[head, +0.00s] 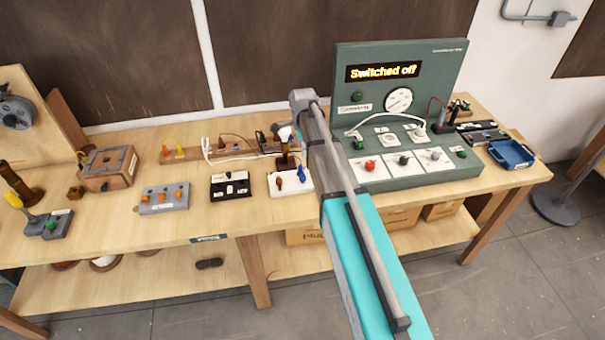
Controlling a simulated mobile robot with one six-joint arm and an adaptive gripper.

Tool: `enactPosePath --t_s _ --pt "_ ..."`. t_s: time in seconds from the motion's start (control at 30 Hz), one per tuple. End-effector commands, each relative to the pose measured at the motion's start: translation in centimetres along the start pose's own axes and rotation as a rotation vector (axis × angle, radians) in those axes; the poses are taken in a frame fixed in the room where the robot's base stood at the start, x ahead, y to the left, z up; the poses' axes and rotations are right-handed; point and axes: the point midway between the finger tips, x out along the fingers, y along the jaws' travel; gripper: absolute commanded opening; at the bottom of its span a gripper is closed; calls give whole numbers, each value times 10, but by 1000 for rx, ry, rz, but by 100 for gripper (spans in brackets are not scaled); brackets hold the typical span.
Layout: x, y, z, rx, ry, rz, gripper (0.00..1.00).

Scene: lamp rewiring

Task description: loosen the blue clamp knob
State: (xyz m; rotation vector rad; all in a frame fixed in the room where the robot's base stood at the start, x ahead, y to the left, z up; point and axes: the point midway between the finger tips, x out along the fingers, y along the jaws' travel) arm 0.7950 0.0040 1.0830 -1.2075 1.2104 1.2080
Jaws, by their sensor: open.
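The blue clamp knob (301,173) stands at the right of a white block (293,188) near the front of the bench. An orange-brown knob (279,181) is at the left of the same block. My gripper (284,158), small and dark in this view, hangs from my wrist above the block, slightly left of the blue knob. It is open and looks empty. It appears apart from the blue knob, but its fingertips are too small to make out clearly. My arm hides the area just right of the block.
A green panel (455,70) reading "Switched off" stands on the right, with a blue tray (511,154) beyond it. A black block (230,187) and a grey block with orange knobs (164,198) lie left. White cable (225,156) runs behind. Bare bench lies along the front edge.

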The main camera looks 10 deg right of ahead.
Motion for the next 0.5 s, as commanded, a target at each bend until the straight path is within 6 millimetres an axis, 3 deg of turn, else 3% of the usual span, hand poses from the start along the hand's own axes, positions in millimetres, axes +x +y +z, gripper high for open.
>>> enactPosePath --t_s 0.5 --pt "6 1 0 -3 0 0 51"
